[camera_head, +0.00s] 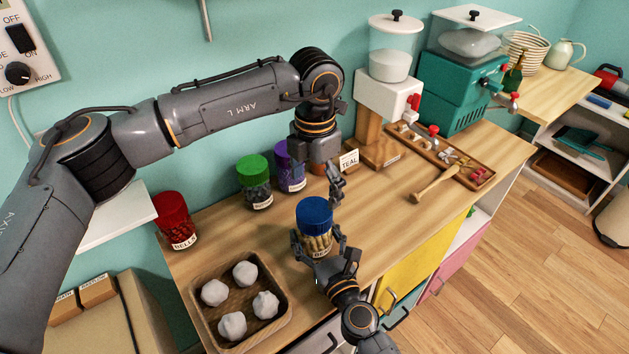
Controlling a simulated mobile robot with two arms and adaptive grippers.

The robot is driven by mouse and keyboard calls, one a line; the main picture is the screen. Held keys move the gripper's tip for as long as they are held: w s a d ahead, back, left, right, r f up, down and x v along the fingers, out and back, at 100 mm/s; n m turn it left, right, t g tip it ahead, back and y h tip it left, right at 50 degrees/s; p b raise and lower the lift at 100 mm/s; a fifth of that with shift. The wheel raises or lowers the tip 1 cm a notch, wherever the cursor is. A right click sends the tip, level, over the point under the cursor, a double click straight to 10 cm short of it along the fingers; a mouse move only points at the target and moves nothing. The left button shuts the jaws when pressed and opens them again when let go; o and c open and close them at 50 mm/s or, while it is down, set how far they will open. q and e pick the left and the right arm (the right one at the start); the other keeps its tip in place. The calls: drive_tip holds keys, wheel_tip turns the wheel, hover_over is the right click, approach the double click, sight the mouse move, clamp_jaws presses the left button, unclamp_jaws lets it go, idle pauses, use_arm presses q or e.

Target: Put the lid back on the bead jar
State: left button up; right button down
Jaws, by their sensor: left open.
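The bead jar (317,243), with yellowish contents and a partly covered label, stands upright near the front edge of the wooden counter. A blue lid (314,211) sits on top of its mouth; I cannot tell whether it is fully seated. My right gripper (326,250) comes from the front with its fingers around both sides of the jar, shut on it. My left gripper (335,187) points down just behind and to the right of the blue lid. It is open and empty, apart from the lid.
Jars with purple (290,166), green (254,182) and red (176,221) lids stand along the back. A wooden tray (194,318) of white lumps lies front left. The counter between is mostly clear.

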sight(315, 209)
use_arm(q)
drive_tip(key=n, duration=0.3)
drive_tip(key=shift+r+n, duration=0.15)
drive_tip(key=shift+n, duration=0.25)
drive_tip(key=n, duration=0.4)
drive_tip(key=shift+r, duration=0.15)
drive_tip(key=shift+f, duration=4)
